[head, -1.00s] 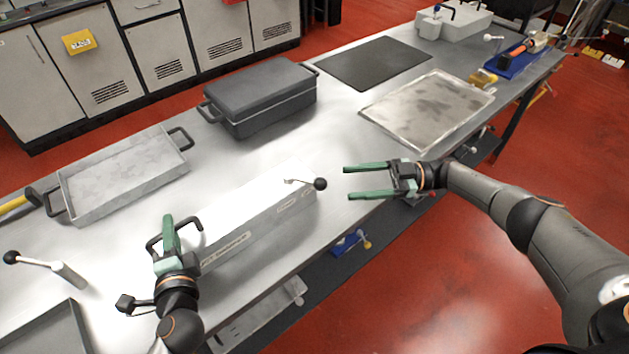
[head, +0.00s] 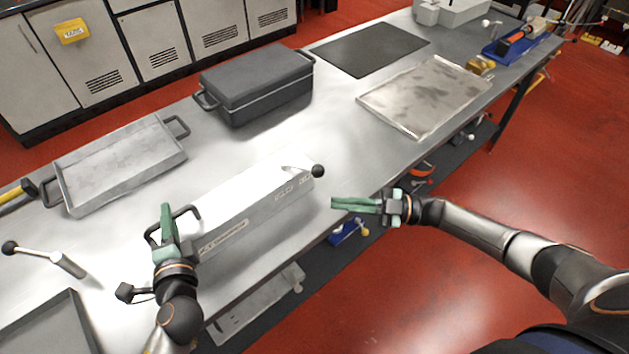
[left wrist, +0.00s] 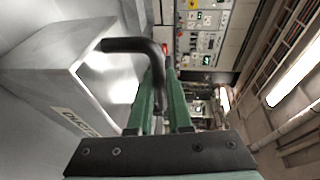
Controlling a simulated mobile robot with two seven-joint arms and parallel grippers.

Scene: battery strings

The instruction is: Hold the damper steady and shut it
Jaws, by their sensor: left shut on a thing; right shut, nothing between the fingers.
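The damper is a long light-grey box (head: 250,205) lying along the front of the metal table. It has a black handle at its near left end and a lever with a black ball knob (head: 318,171) on top at its far right end. My left gripper (head: 166,222) is shut on the black handle, which also shows in the left wrist view (left wrist: 132,45) between the green fingers (left wrist: 163,95). My right gripper (head: 340,203) is shut and empty, in the air beyond the table's front edge, a little right of and below the ball knob, apart from it.
A dark lidded box (head: 257,85), an open grey tray (head: 120,165) and a flat metal tray (head: 425,95) stand on the table. A lever with a black knob (head: 10,248) is at the left. A black mat (head: 370,48) lies at the back. Bare table surrounds the damper.

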